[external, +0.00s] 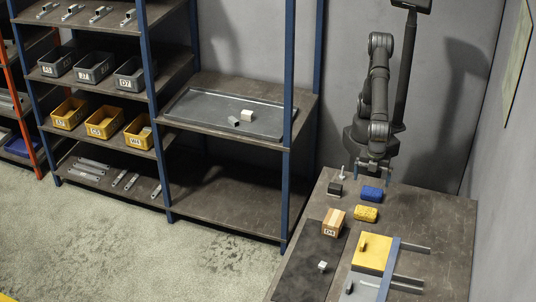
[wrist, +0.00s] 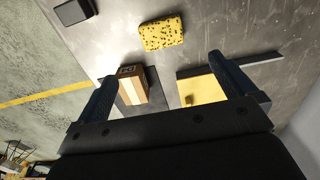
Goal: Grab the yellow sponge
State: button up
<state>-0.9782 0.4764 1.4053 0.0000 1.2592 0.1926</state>
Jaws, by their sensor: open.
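In the wrist view the yellow sponge (wrist: 161,33) has dark speckles and lies beyond my fingertips, near the top.
A dark block (external: 335,189) and a cardboard box (external: 333,221) are to the left. A yellow plate (external: 372,252) with metal bars is nearer the front. The table's right side is clear.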

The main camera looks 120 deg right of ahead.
aim_at(367, 209)
notch_tip(367, 209, down, 17)
jog(key=shift+a+r, duration=0.1)
jog(key=shift+a, duration=0.05)
jog(key=c, duration=0.9)
